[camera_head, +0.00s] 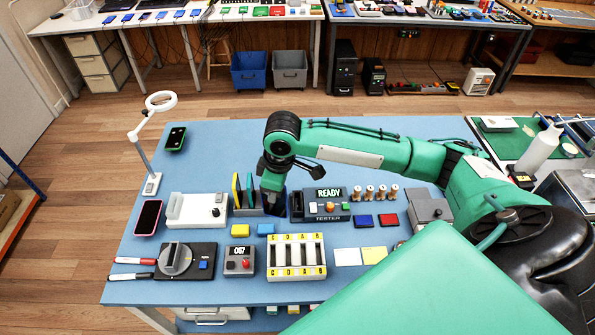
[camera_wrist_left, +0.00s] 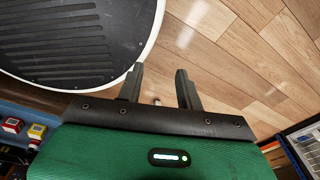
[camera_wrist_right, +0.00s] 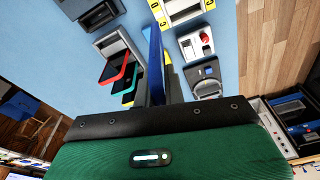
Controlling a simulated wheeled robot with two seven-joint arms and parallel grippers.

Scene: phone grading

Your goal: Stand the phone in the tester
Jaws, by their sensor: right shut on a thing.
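The tester (camera_head: 327,217) is a dark box on the blue table, its screen showing READY. My right gripper (camera_head: 273,200) is just left of the tester, pointing down beside the phone rack (camera_head: 248,211). It is shut on a blue phone (camera_wrist_right: 154,48), seen edge-on between the fingers in the right wrist view. Whether this phone is clear of the rack I cannot tell. A yellow-edged phone (camera_head: 236,190) and a green-edged phone (camera_head: 249,189) stand in the rack. My left gripper (camera_wrist_left: 158,88) is open and empty, away from the table above the floor.
Small brass-coloured pieces (camera_head: 370,192) stand right of the tester. A lettered tray (camera_head: 297,271), a white box (camera_head: 196,210) and a dial box (camera_head: 175,260) are around it. A ring lamp (camera_head: 150,150) rises at the left edge. The table's back middle is clear.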

